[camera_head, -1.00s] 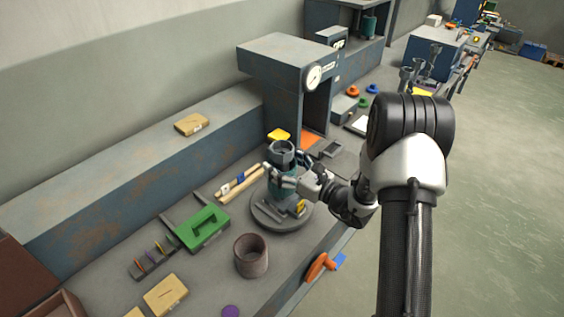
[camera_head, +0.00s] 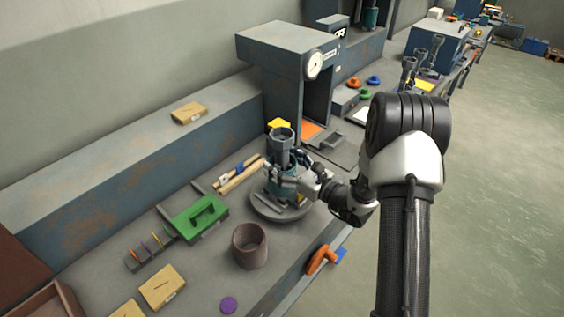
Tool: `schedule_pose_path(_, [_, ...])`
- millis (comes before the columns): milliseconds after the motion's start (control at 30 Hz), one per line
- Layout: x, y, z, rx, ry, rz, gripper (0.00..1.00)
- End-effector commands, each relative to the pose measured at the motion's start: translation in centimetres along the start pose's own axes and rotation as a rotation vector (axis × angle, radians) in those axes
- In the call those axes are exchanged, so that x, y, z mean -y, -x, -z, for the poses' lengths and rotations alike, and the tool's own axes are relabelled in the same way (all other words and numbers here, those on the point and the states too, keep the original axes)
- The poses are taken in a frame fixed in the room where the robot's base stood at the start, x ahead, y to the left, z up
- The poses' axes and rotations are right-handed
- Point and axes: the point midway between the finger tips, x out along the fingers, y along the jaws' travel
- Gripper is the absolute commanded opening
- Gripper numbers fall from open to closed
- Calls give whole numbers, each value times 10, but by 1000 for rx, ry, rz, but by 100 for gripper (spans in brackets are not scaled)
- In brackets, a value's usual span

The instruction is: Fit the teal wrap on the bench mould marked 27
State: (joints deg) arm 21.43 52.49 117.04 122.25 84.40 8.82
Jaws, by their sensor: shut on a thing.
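The bench mould (camera_head: 281,143) is a grey upright column with a flared top. It stands on a round grey base (camera_head: 262,209) at the bench's front edge. The teal wrap (camera_head: 286,187) is low at the column, just above the base, and appears to be around it; its far side is hidden. My gripper (camera_head: 292,176) comes in from the right and is shut on the wrap, its fingers at the wrap's upper part. The fingers hide part of the wrap and of the column. I cannot read a 27 on the mould.
A brown cup (camera_head: 250,246) stands left of the base. A green block (camera_head: 195,219) and wooden rods (camera_head: 240,176) lie further left. A grey press with a gauge (camera_head: 290,80) stands behind. An orange handle (camera_head: 321,259) sits at the front edge. Floor on the right is clear.

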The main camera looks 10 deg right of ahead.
Motion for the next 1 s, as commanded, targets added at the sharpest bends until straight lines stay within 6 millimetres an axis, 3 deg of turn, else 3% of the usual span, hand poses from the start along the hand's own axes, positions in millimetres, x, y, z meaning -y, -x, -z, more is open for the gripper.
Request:
schedule_pose_path(367, [0,0,0,0,0,0,42])
schedule_pose_path(400, [0,0,0,0,0,0,71])
schedule_pose_path(733, [0,0,0,0,0,0,93])
schedule_pose_path(1000, [0,0,0,0,0,0,94])
